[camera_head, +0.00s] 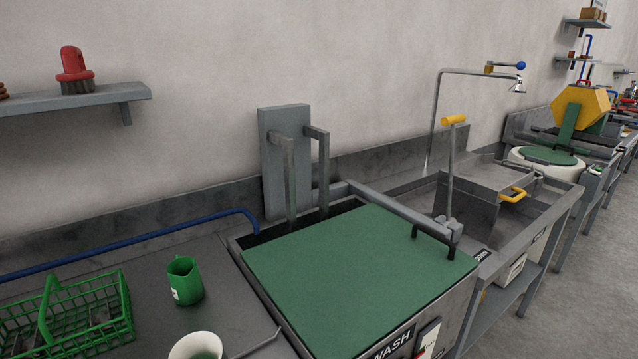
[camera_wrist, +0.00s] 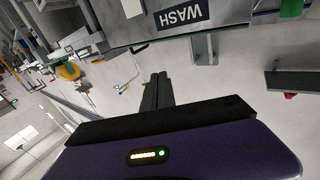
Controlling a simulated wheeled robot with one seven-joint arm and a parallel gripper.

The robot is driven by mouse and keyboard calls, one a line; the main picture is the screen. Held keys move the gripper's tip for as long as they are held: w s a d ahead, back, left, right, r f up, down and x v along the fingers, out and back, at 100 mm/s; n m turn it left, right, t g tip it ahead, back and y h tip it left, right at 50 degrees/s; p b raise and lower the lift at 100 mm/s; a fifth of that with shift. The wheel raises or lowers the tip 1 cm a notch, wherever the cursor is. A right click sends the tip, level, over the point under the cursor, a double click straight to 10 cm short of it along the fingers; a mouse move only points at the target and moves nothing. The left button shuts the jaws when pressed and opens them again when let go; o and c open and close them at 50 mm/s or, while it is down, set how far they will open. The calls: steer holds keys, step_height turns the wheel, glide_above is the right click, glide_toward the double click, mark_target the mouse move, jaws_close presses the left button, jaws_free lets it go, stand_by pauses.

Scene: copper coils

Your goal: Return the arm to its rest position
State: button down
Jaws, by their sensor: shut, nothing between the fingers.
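My gripper (camera_wrist: 157,76) shows in the wrist view, its dark fingers together with nothing between them. Its purple body fills the bottom of that view. The wrist picture is upside down, and the fingers point toward the grey station with the WASH sign (camera_wrist: 181,13). I see no contact between the fingers and anything. In the head view neither my arm nor my gripper shows. There the wash station has a green lid (camera_head: 355,258) lying over its tank.
A green basket (camera_head: 65,318), a green jug (camera_head: 184,280) and a white bowl (camera_head: 196,346) stand on the left bench. A blue pipe (camera_head: 130,241) runs behind them. A sink (camera_head: 530,215) with a tall tap stands right. A wall shelf (camera_head: 75,102) holds a red brush (camera_head: 75,66).

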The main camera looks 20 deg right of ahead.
steer(key=s+a+n+g+y, duration=0.1)
steer(key=s+a+y, duration=0.1)
steer(key=s+a, duration=0.2)
steer(key=s+a+n+g+y+p, duration=0.1)
steer(key=s+a, duration=0.4)
steer(key=s, duration=0.5)
steer(key=shift+s+f+n+g+y, duration=0.3)
steer(key=shift+n+g+y, duration=0.35)
steer(key=shift+y, duration=0.25)
